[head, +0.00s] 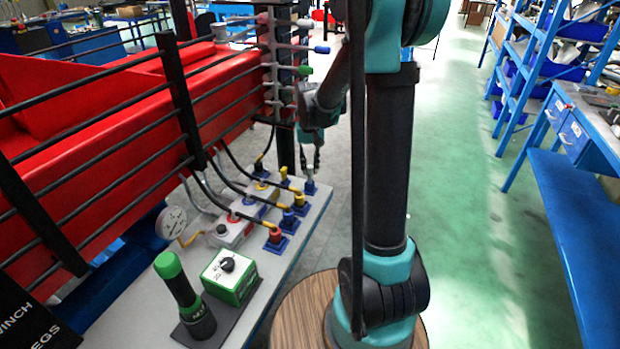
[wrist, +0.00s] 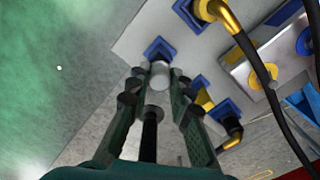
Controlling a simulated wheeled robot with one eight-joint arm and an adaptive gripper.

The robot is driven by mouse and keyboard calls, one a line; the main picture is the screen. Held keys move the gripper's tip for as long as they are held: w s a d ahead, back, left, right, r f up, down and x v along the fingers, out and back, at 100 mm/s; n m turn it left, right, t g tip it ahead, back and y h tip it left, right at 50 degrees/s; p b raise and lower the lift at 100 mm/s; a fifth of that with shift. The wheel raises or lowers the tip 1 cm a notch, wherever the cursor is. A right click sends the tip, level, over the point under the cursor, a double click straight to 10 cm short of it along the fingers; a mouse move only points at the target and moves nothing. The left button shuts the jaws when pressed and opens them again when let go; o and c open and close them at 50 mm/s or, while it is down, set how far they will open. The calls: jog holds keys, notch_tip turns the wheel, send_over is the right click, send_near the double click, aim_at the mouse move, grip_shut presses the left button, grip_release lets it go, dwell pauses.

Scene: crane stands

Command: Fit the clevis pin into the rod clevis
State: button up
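Neither a clevis pin nor a rod clevis can be made out for certain in either view. My gripper (head: 311,165) hangs over the far right corner of the bench, just above a blue fitting (head: 310,187). In the wrist view the two fingers of my gripper (wrist: 157,80) stand on either side of a light grey round piece (wrist: 159,75). A blue square base (wrist: 160,48) shows just beyond it. A dark rod-like part (wrist: 151,132) runs back between the fingers. Whether the fingers touch the grey piece is unclear.
Black hoses with yellow elbows (head: 297,196) reach blue fittings (head: 274,236) near my gripper. Red machinery with black rails (head: 120,120) borders the left. The green floor (head: 462,200) at right is clear.

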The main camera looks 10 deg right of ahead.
grip_shut()
jog(key=shift+r, duration=3.5)
